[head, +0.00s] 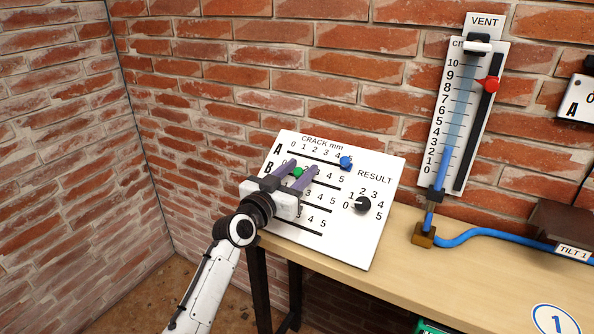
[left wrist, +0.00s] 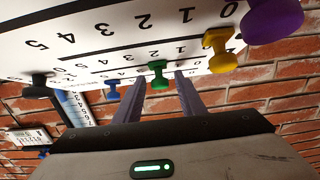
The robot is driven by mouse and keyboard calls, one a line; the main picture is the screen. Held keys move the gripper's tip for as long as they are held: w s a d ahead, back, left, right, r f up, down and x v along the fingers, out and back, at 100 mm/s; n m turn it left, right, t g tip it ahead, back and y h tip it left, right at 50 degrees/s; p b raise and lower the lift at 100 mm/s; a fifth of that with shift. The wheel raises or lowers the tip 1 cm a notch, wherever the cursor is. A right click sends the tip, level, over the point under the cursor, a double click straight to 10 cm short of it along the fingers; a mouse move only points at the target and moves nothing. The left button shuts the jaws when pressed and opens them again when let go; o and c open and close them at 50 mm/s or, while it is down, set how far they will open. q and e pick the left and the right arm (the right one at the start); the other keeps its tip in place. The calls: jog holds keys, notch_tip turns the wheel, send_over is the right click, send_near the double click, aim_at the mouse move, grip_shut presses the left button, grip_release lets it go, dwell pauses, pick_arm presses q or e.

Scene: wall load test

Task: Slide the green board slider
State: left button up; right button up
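The white board (head: 376,233), headed "CRACK mm", leans tilted on the table against the brick wall. Its green slider (head: 298,172) sits on row B near the low end of the scale. My left gripper (head: 303,165) is open, with its two purple fingers reaching over the board on either side of the green slider. In the left wrist view the green slider (left wrist: 158,75) stands between the fingertips (left wrist: 160,79), with a visible gap on each side. My gripper hides part of the lower rows in the head view. My right gripper is not in view.
A blue slider (head: 345,162) is at the high end of row A. A black RESULT knob (head: 362,204) is at the right. Yellow (left wrist: 220,50) and purple (left wrist: 274,20) sliders show in the left wrist view. A vent gauge (head: 462,115) stands further right. Bare table (head: 430,268) lies right of the board.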

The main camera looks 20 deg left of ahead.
pick_arm(q)
jog(key=v, duration=1)
jog(key=shift+s, duration=0.2)
jog(key=s+d+f+g, duration=0.3)
jog(key=s+f+g, duration=0.4)
jog(key=s+f, duration=0.8)
jog(key=s+a+f+g+y, duration=0.2)
jog(key=s+f+g, duration=0.1)
jog(key=s, duration=0.8)
jog(key=s+a+f+g+y, duration=0.2)
jog(key=s+f+g, duration=0.2)
jog(key=s, duration=0.6)
jog(key=w+d+f+t+h, duration=0.1)
jog(key=d+f+t, duration=0.1)
jog(key=f, duration=0.4)
jog(key=w+d+f+t+h, duration=0.1)
jog(key=w+d+f+t, duration=0.1)
jog(key=f, duration=0.4)
jog(key=shift+d+f+n+t, duration=0.15)
jog(key=shift+d+n+t, duration=0.25)
jog(key=shift+t, duration=0.2)
